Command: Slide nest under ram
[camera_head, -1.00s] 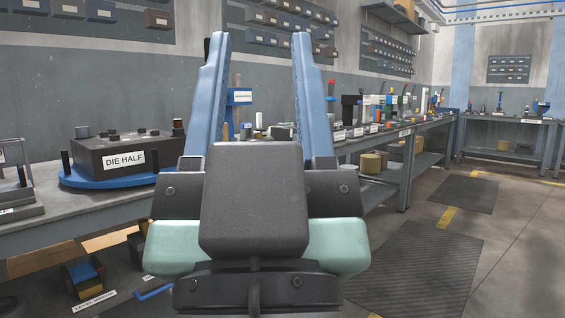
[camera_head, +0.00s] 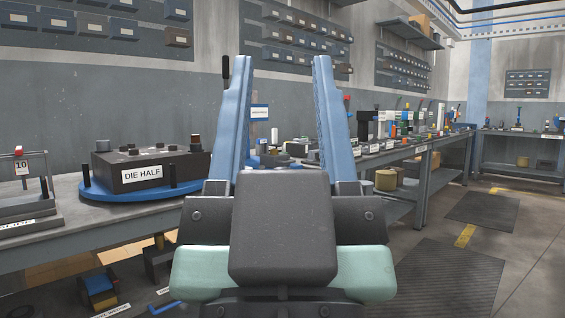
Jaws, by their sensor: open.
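My gripper (camera_head: 282,60) is in the middle of the view, its two long blue fingers pointing up and apart. Nothing shows between the fingertips, so it is open and empty. I cannot make out a nest or a ram for certain. A blue fixture with a white label (camera_head: 260,112) stands on the bench behind the fingers, mostly hidden by them. The gripper appears in front of the bench, and it touches nothing that I can see.
On the long bench (camera_head: 75,225), a dark block labelled DIE HALF (camera_head: 150,163) sits on a blue round base. A grey fixture with a 10 tag (camera_head: 21,166) stands at far left. Small tools line the bench at right. Floor mats (camera_head: 450,280) lie in the clear aisle.

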